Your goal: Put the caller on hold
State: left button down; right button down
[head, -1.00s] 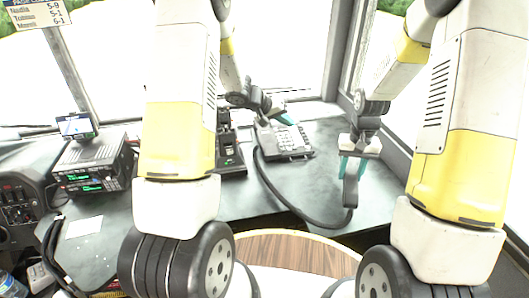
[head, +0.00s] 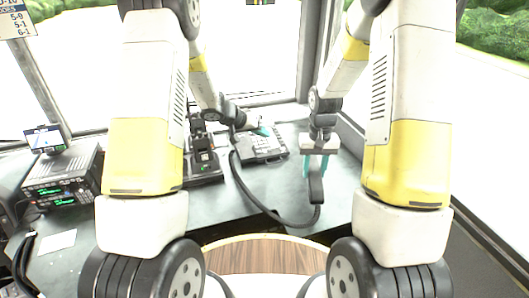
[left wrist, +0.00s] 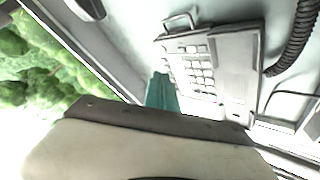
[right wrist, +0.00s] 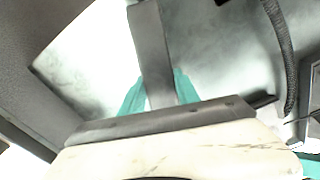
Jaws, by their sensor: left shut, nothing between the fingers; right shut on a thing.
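The grey desk phone (head: 262,147) sits on the dark desk, with its keypad facing up; it also shows in the left wrist view (left wrist: 222,70). My left gripper (head: 264,131) is shut and empty, its teal fingertips at the far edge of the phone, close to the keys. Whether it touches a key I cannot tell. My right gripper (head: 317,168) is shut on the dark handset (head: 316,186), which hangs upright above the desk, right of the phone. The handset also shows between the teal fingers in the right wrist view (right wrist: 152,50). A coiled cord (head: 247,197) runs from phone to handset.
A black device (head: 203,165) stands left of the phone. A radio unit (head: 62,180) with green displays and a small screen (head: 45,139) are at the far left. A white paper (head: 57,241) lies on the desk. Windows border the desk behind and right.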

aim_at(263, 154)
pick_arm(q)
jog(key=shift+w+a+f, duration=0.1)
jog(key=shift+w+f, duration=0.1)
jog(key=shift+f, duration=1.2)
jog(key=shift+w+f, duration=0.2)
jog(key=shift+f, duration=1.2)
jog(key=shift+f, duration=0.15)
jog(key=shift+f, duration=0.25)
jog(key=shift+w+f, duration=0.1)
jog(key=shift+f, duration=0.2)
dwell(0.6)
jog(key=shift+r, duration=0.7)
jog(key=shift+s+r, duration=0.25)
jog(key=shift+r, duration=1)
jog(key=shift+s+r, duration=0.2)
jog(key=shift+r, duration=1.05)
